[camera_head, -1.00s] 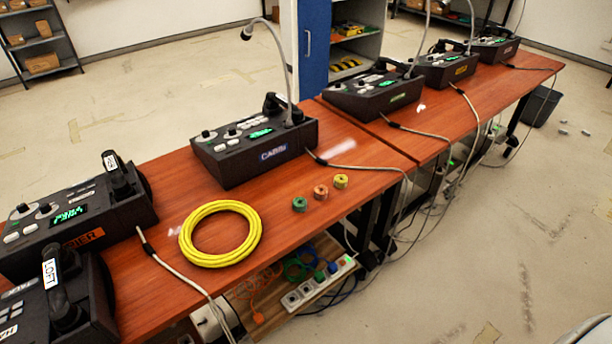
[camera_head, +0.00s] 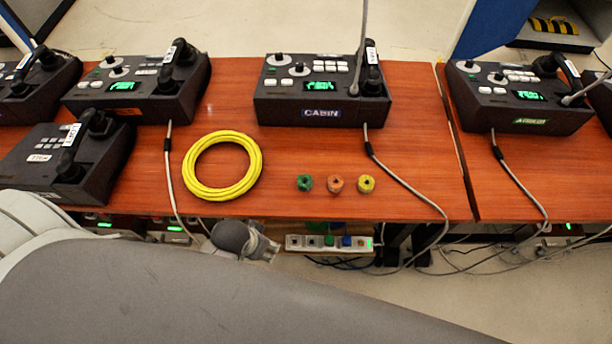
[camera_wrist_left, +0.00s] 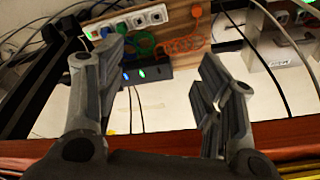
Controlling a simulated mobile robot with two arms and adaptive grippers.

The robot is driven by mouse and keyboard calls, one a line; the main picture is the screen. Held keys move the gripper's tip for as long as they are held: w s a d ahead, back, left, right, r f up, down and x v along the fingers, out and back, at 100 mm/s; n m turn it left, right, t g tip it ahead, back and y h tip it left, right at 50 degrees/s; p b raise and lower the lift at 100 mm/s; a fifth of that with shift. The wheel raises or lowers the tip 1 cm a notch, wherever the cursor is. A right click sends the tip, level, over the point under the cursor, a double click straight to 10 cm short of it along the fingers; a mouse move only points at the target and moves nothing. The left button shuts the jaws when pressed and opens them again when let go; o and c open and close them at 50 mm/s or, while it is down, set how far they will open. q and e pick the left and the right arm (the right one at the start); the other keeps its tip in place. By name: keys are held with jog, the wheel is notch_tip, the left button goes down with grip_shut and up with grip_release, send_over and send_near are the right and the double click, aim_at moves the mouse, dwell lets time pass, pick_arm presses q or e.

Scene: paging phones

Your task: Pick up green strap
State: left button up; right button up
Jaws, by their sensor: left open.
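The green strap (camera_head: 304,183) is a small rolled coil on the wooden table (camera_head: 420,195) near its front edge. An orange coil (camera_head: 335,184) and a yellow coil (camera_head: 366,184) sit in a row to its right. My left gripper (camera_head: 268,250) is in front of the table edge, below and left of the green strap in the head view, apart from it. In the left wrist view my left gripper (camera_wrist_left: 160,85) has its fingers spread wide with nothing between them. The green strap does not show there. My right gripper is out of view.
A yellow cable ring (camera_head: 222,165) lies left of the coils. The CABIN paging phone (camera_head: 322,100) stands behind them, its grey cord (camera_head: 395,175) running over the front edge at right. A power strip (camera_head: 330,242) is below the table. Wood around the coils is clear.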

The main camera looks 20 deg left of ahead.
pick_arm(q)
notch_tip(320, 180, up, 12)
jog(key=w+d+m+p, duration=0.1)
jog(key=w+d+p, duration=0.1)
jog(key=w+d+r+m+h, duration=0.2)
jog(key=w+d+m+h, duration=0.1)
jog(key=w+d+m, duration=0.4)
notch_tip(320, 180, up, 4)
jog(key=m+g+y, duration=0.3)
jog(key=m, duration=1.1)
send_over(306, 182)
notch_tip(306, 182, down, 5)
jog(key=shift+s+a+f+p, duration=0.1)
jog(key=shift+a+f+p, duration=0.1)
jog(key=shift+p, duration=0.5)
notch_tip(306, 182, down, 4)
jog(key=shift+d+r+p, duration=0.1)
jog(key=shift+d+p, duration=0.05)
jog(key=shift+p, duration=0.45)
jog(key=shift+f, duration=0.65)
jog(key=c, duration=0.8)
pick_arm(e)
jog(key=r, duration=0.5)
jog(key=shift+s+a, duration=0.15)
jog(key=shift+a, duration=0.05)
